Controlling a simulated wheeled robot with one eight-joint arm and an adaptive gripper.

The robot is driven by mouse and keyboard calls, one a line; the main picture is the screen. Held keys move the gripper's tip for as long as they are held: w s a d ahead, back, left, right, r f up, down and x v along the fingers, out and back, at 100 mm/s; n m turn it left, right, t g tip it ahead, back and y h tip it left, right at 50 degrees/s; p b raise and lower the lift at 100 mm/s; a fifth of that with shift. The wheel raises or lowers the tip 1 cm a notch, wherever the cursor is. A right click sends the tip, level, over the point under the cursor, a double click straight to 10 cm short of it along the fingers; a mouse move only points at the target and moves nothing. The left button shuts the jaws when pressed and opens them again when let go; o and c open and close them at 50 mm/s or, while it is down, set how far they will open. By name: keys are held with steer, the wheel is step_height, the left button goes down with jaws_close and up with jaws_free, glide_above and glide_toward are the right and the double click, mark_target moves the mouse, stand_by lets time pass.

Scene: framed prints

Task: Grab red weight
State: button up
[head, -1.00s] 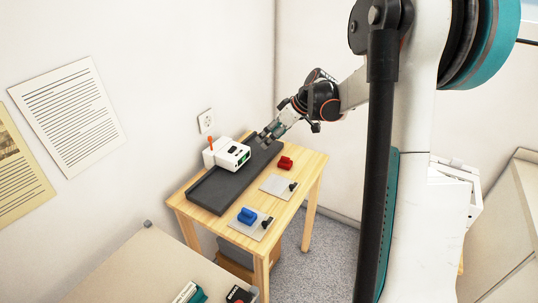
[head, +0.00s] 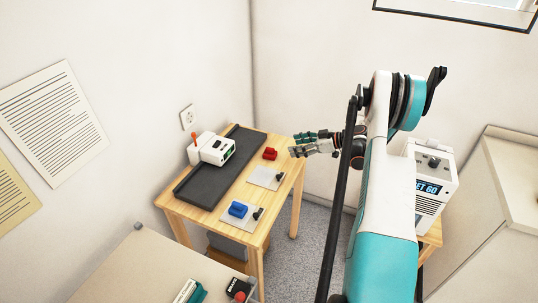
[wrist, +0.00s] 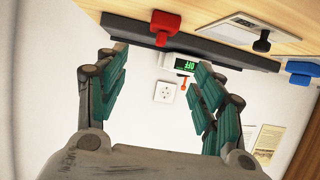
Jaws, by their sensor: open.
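The red weight (head: 270,154) sits on the wooden table (head: 215,212) near its back right corner, between the dark tray and the table's right edge. In the wrist view the red weight (wrist: 164,25) shows at the top, beyond the fingertips and between the two fingers. My gripper (head: 297,144) is at the table's right edge, to the right of the red weight and apart from it. In the wrist view my gripper (wrist: 160,75) is open with its teal-padded fingers spread and nothing between them.
A dark tray (head: 200,190) with a white device (head: 216,149) lies along the table's left side. A blue weight (head: 238,209) sits on a grey plate in front; another grey plate (head: 266,178) with a black knob lies nearer the red weight. Another white machine (head: 432,175) stands at right.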

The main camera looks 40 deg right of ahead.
mark_target(270, 148)
steer(key=b+x, duration=0.2)
steer(key=x, duration=0.6)
steer(key=shift+a+f, duration=0.1)
steer(key=b+x, duration=0.2)
steer(key=x, duration=0.3)
steer(key=shift+f, duration=0.25)
steer(key=shift+r, duration=0.1)
jaws_close()
steer(key=shift+r, duration=0.1)
